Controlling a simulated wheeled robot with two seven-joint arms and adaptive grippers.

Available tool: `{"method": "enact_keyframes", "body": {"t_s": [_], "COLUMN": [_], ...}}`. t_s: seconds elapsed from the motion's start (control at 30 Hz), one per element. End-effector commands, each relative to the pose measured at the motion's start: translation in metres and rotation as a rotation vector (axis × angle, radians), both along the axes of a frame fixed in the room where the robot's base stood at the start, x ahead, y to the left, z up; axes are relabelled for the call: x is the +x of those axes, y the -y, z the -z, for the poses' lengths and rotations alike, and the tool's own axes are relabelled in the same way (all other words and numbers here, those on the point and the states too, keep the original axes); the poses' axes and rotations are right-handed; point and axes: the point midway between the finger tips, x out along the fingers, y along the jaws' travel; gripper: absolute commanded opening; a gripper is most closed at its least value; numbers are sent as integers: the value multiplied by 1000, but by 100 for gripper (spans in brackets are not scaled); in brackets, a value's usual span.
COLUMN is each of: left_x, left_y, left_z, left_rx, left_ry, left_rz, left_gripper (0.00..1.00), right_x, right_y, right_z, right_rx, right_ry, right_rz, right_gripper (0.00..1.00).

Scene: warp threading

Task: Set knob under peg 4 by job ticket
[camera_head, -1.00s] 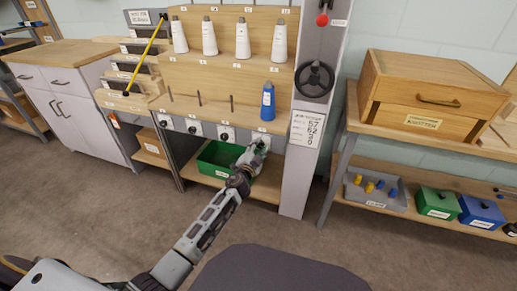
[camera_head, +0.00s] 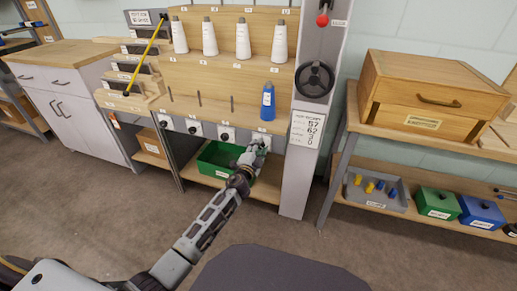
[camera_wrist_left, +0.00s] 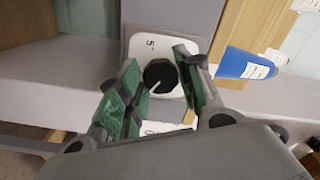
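The knob under peg 4 (camera_wrist_left: 160,74) is black and round with a white pointer line, on a white plate marked 5 at one end. My left gripper (camera_wrist_left: 157,68) is open, with its green-padded fingers on either side of the knob; the right finger is close to it, and I cannot tell if it touches. In the head view my left gripper (camera_head: 256,148) is at the rightmost knob plate, mostly hiding the knob. The job ticket (camera_head: 307,128) hangs on the grey column; 57 and 62 are legible, lower lines are too small. My right gripper is out of view.
A blue cone (camera_head: 267,101) stands on the peg above the knob. More knobs (camera_head: 194,127) line the rail to the left. A green bin (camera_head: 215,163) is below. The grey column (camera_head: 303,170) stands close on the right, with a black handwheel (camera_head: 314,79).

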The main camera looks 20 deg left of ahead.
Motion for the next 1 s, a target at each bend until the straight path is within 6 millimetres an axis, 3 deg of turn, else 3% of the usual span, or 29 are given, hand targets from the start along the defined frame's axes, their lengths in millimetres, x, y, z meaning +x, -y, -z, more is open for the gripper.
{"method": "enact_keyframes", "body": {"t_s": [0.13, 0.63, 1.0], "left_x": [0, -4, -29], "left_y": [0, 0, -1], "left_z": [0, 0, 1], "left_rx": [0, -1, -1], "left_ry": [-1, 0, -1], "left_rz": [0, 0, 0], "left_gripper": [55, 55, 55], "right_x": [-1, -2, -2], "right_y": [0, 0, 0], "right_z": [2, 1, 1], "right_rx": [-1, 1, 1], "right_ry": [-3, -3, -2], "right_rz": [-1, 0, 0], "right_gripper": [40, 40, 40]}}
